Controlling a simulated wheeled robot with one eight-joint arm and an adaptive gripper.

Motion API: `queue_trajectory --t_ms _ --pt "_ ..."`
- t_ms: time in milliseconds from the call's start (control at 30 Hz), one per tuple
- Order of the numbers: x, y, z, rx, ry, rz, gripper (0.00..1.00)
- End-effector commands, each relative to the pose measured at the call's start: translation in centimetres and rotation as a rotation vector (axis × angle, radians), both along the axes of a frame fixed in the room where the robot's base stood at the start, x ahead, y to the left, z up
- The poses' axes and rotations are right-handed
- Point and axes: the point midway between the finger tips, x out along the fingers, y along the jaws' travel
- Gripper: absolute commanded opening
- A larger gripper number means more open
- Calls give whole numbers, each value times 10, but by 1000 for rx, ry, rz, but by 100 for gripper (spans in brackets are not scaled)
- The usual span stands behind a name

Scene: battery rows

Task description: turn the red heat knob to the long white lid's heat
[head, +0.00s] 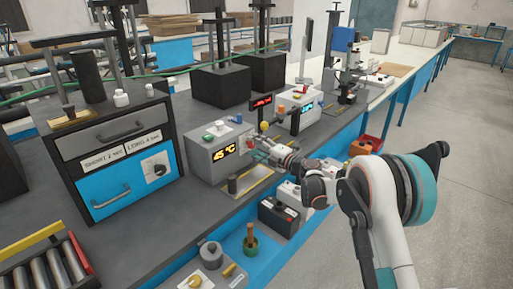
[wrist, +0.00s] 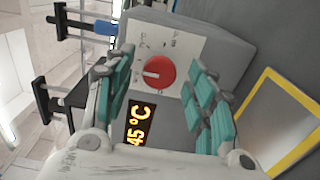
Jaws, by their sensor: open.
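The red heat knob (wrist: 159,72) sits on a pale plate on the front of a grey heater box (head: 205,150). Its white pointer mark runs sideways in the wrist view. The box's display (head: 223,149) reads 45 °C, and it also shows in the wrist view (wrist: 140,124). My gripper (head: 262,149) is in front of the box. In the wrist view my gripper (wrist: 163,92) has its teal fingers spread on either side of the knob, with nothing between them; contact is not visible. Labels reading SHORT and LONG (head: 142,141) are on the drawer cabinet, their figures too small to read surely.
The drawer cabinet (head: 110,150) stands left of the heater, with small white caps (head: 121,98) on top. A yellow-edged tray (wrist: 285,125) lies close by the gripper. A dark battery (head: 278,215) is below the bench edge.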

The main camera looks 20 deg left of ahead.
Motion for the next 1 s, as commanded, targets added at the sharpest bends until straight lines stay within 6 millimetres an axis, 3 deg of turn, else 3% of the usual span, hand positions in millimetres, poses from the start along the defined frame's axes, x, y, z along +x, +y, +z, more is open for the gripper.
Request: queue_trajectory --t_ms 267,700,1000 --pt "-8 -19 0 0 0 0 51" --pt "-39 -96 0 0 0 -2 51" --pt "-46 -111 0 0 0 -1 51"
